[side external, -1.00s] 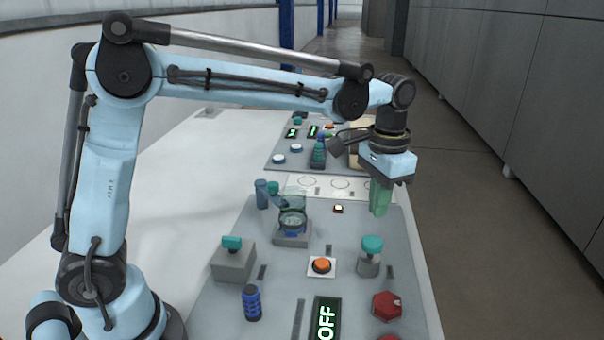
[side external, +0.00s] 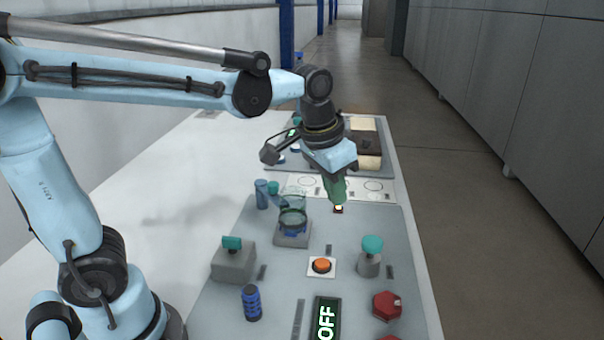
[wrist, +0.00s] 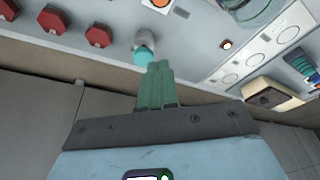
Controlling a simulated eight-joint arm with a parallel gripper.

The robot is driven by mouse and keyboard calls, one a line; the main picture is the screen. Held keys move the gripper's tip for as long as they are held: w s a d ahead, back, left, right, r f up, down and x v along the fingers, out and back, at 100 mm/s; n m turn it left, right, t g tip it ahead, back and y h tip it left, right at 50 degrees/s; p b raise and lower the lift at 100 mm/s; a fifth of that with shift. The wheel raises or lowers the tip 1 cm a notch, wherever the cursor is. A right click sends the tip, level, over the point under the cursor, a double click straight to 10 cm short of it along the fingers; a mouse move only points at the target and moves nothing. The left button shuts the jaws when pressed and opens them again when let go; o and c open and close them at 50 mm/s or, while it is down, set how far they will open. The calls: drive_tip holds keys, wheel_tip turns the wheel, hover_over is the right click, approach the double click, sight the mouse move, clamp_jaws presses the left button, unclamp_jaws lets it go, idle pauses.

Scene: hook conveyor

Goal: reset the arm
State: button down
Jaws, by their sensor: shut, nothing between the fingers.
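My gripper (side external: 337,192) has green fingers that are closed together and empty. In the side external view it hangs above the far part of the grey panel (side external: 345,235), just over a small lit button (side external: 338,209). In the wrist view the shut fingers (wrist: 157,68) point toward the panel, and a teal-topped knob (wrist: 144,52) shows just beyond their tips. My arm reaches in from the left, with its wrist pointing down.
The panel holds an orange button (side external: 321,265), a teal knob (side external: 371,250), a grey box with a teal switch (side external: 233,262), a glass container (side external: 292,215), a blue cylinder (side external: 252,302), a red hexagonal piece (side external: 387,306) and an OFF display (side external: 326,322). White table lies clear at left.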

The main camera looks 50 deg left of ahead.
drive_tip(key=s+a+f+n+t, duration=0.1)
drive_tip(key=s+a+f+t, duration=0.2)
drive_tip(key=s, duration=0.4)
drive_tip(key=shift+s+a+f+n+t, duration=0.2)
drive_tip(key=shift+s+a+n+t, duration=0.15)
drive_tip(key=shift+a, duration=0.3)
